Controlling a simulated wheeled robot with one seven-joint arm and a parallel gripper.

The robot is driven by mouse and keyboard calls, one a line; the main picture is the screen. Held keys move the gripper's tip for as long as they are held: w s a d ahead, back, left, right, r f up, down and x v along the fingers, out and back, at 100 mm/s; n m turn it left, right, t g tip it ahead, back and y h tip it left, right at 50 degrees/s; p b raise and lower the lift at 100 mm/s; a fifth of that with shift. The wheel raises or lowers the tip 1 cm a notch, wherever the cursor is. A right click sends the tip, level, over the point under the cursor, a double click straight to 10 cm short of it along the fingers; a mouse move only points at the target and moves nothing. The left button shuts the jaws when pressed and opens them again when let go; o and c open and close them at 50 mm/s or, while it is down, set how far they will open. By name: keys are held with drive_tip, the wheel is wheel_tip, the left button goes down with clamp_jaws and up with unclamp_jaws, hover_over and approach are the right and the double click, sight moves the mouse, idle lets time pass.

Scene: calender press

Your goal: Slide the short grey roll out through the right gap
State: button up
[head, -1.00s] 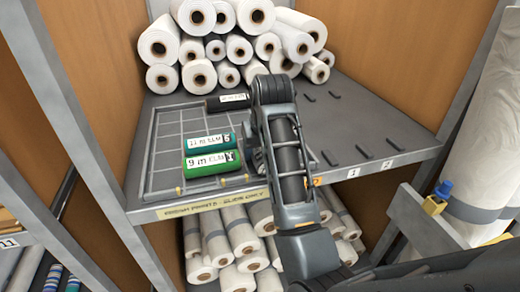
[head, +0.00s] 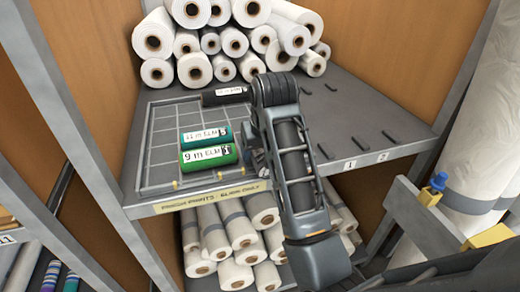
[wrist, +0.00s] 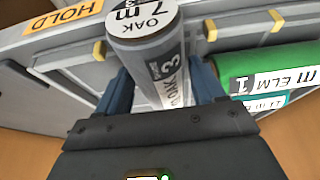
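The short grey roll (wrist: 152,50), labelled OAK 7 m with a 3, shows in the wrist view; the arm hides it in the head view. Its end lies in front of the rim, between a yellow post (wrist: 86,47) and another yellow post (wrist: 211,29). My gripper (wrist: 160,88) has its blue fingers on both sides of the roll; whether both press on it is unclear. A green ELM roll (head: 208,157) and a teal ELM roll (head: 205,136) lie beside it in the tray (head: 162,143). A black roll (head: 226,95) lies farther back.
White rolls (head: 222,40) are stacked behind the tray, with more white rolls (head: 235,235) on the shelf below. The shelf right of my arm is bare except for small dark pegs (head: 325,151). A HOLD label (wrist: 78,14) marks the front edge.

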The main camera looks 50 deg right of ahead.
drive_tip(key=o, duration=0.3)
drive_tip(key=shift+o, duration=0.2)
drive_tip(key=p+v, duration=0.2)
drive_tip(key=v, duration=0.4)
drive_tip(key=shift+w+d, duration=0.1)
drive_tip(key=shift+p+v, duration=1)
drive_tip(key=shift+p, duration=0.2)
